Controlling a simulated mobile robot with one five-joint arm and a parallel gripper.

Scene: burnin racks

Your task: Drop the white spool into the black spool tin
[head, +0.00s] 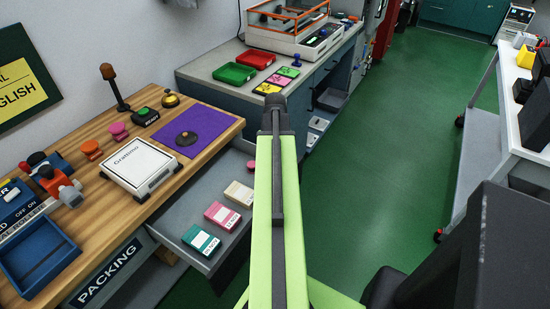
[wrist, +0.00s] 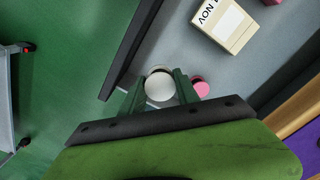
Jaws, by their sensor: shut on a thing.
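The white spool (wrist: 159,87) shows end-on as a round white face in the wrist view. My gripper (wrist: 158,95) is shut on it, with a dark green finger on each side. They are above or in the open grey drawer; the height is hard to tell. In the head view my light green arm hides the spool and fingertips. I cannot pick out the black spool tin for certain. A dark round object (head: 187,138) lies on the purple mat (head: 210,122).
A pink round thing (wrist: 201,88) is close right of the spool. The grey drawer (head: 175,222) holds teal (head: 201,241), pink (head: 222,215) and cream (head: 239,193) boxes. A white scale (head: 140,165) stands on the wooden bench (head: 80,235). Green floor (head: 400,150) is clear at right.

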